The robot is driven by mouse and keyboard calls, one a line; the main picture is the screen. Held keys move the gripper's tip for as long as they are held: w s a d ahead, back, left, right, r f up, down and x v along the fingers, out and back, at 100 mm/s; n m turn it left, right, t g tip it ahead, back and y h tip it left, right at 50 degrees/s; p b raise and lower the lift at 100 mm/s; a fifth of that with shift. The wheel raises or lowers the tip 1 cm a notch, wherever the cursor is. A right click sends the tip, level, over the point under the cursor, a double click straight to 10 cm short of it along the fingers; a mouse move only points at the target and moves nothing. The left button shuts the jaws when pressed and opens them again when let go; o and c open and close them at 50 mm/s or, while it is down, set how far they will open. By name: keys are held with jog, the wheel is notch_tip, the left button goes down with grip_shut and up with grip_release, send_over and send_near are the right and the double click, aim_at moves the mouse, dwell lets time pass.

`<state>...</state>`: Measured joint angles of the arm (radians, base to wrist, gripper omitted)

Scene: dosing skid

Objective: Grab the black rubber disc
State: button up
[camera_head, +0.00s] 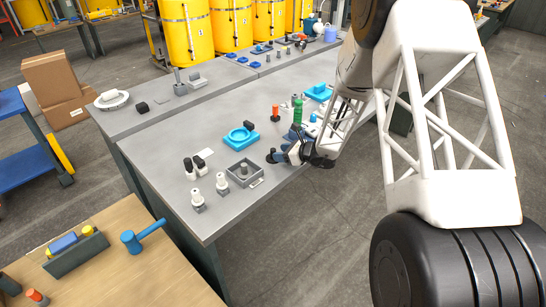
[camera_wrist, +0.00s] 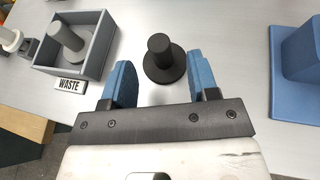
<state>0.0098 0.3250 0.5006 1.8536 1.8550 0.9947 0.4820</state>
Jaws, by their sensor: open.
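A black disc (camera_wrist: 163,70) with an upright black stem lies flat on the grey bench in the wrist view. I cannot tell whether disc and stem are one piece. My gripper (camera_wrist: 159,80) is open, its two blue fingers on either side of the disc's near part, with nothing held. The disc lies ahead of and between the fingertips; I cannot tell the height gap. In the head view my gripper (camera_head: 281,153) is low over the bench's right edge, and a small dark shape beside it seems to be the disc (camera_head: 270,157).
A grey tray (camera_wrist: 101,52) labelled WASTE, holding a grey stemmed piece, stands left of the disc; it also shows in the head view (camera_head: 232,177). A blue block (camera_wrist: 290,85) stands to the right.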

aim_at(273, 149)
jog(key=shift+x, duration=2.2)
jog(key=shift+c, duration=0.4)
jog(key=c, duration=0.9)
jog(key=shift+r, duration=0.2)
jog(key=shift+r, duration=0.9)
jog(key=shift+s+d+r, duration=0.15)
jog(key=shift+s+r, duration=0.25)
jog(key=shift+r, duration=0.3)
jog(key=s+d, duration=0.1)
jog(key=s, duration=0.4)
jog(key=s+d+r, duration=0.1)
jog(key=s, duration=0.4)
jog(key=s+d, duration=0.1)
jog(key=s, duration=0.4)
jog(key=shift+r, duration=0.2)
